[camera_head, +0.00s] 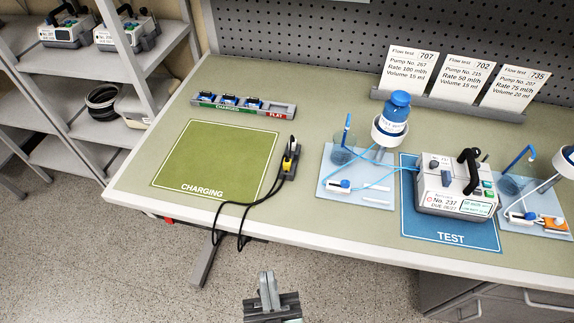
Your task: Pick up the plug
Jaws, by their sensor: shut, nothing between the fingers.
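The plug (289,158) is black with yellow parts and stands in a small dark holder on the bench, just right of the green charging mat. Its black cable runs left and loops down over the bench's front edge. My gripper (267,277) is at the bottom of the head view, in front of the bench and apart from the plug. Its grey fingers are together with nothing held. How the plug sits in the holder is too small to tell.
The charging mat (215,158) is bare. A battery rack (291,111) stands behind it. A white pump (455,187) sits on the blue test mat (449,237) at right. A blue bottle (396,112) stands on a test stand to its left. Shelves with pumps are at left.

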